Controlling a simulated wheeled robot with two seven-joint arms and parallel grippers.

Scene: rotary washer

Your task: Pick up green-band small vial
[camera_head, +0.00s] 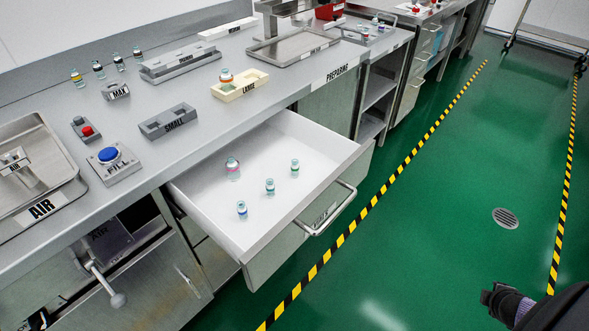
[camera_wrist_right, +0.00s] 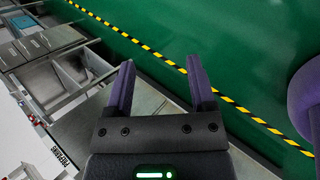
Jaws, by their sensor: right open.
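The small vial with a green band (camera_head: 295,167) stands upright in the open white drawer (camera_head: 290,222), toward its right side. Other vials stand in the same drawer: a blue-banded one (camera_head: 242,209), a teal or blue one (camera_head: 270,186), and a larger red or pink-banded one (camera_head: 232,168). My right gripper (camera_wrist_right: 158,78) is open and empty in the right wrist view, its purple fingers spread above the floor. In the head view, part of my right arm shows at the lower right, far from the drawer. My left gripper is not in view.
The grey counter (camera_head: 225,110) behind the drawer carries a blue FILL button (camera_head: 107,155), a SMALL rack (camera_head: 168,121), a LARGE tray (camera_head: 240,88) holding a vial, and several vials at the back. The drawer handle (camera_head: 330,212) juts forward. Green floor (camera_head: 440,215) lies open to the right.

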